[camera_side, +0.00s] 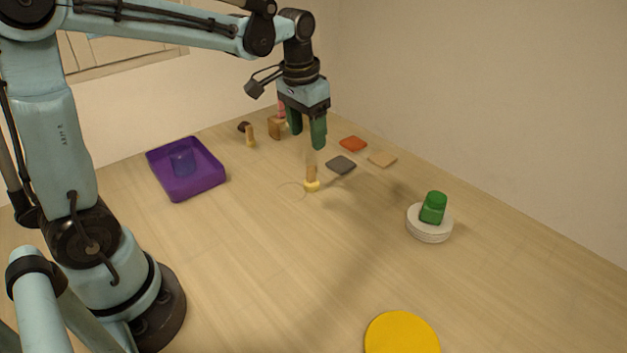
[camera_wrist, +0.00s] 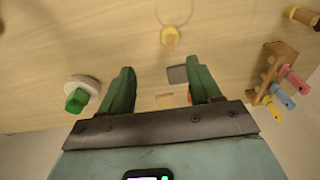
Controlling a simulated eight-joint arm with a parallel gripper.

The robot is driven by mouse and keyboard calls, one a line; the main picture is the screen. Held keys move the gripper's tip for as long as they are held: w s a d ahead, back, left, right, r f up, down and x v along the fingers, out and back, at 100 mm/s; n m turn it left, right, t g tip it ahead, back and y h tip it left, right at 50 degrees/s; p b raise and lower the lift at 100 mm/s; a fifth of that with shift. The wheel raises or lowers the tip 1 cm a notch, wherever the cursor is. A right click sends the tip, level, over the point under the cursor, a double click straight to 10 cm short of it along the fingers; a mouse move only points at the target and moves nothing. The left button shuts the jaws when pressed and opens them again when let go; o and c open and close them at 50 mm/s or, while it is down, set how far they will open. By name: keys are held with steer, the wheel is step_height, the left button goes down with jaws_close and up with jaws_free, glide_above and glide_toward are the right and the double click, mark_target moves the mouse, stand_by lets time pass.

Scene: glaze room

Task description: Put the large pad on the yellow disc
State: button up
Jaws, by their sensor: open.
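Three flat pads lie on the table: a dark grey one (camera_side: 341,165), a red-orange one (camera_side: 353,143) and a tan one (camera_side: 383,159). The grey pad looks a little larger, but I cannot tell for sure which is the large one. In the wrist view the grey pad (camera_wrist: 177,74) shows between my fingers, and the others are partly hidden. The yellow disc (camera_side: 402,335) lies flat at the bottom edge of the side view, partly cut off, with nothing on it. My gripper (camera_side: 307,148) is open and empty, pointing down above the table near the pads.
A tool with a pale yellow end (camera_side: 312,186) stands below my gripper. A green jar (camera_side: 433,208) rests on a round white stack (camera_side: 430,232). A purple tray (camera_side: 207,187) holds a cup. A wooden block (camera_wrist: 275,62) with colored tools stands behind.

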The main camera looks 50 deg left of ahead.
mark_target(311, 166)
steer(key=shift+w+a+f+g, duration=0.35)
steer(key=shift+w+a+f, duration=0.05)
steer(key=shift+w+f, duration=0.2)
steer(key=shift+w+a+f+g, duration=0.35)
steer(key=shift+w+f, duration=0.15)
steer(key=shift+w, duration=0.05)
step_height(311, 166, down, 7)
steer(key=shift+r, duration=0.15)
steer(key=f, duration=0.3)
steer(key=shift+w+a+f, duration=0.25)
steer(key=shift+a+f, duration=0.05)
steer(key=shift+f, duration=0.8)
steer(key=shift+c, duration=0.2)
jaws_close()
steer(key=shift+r, duration=0.15)
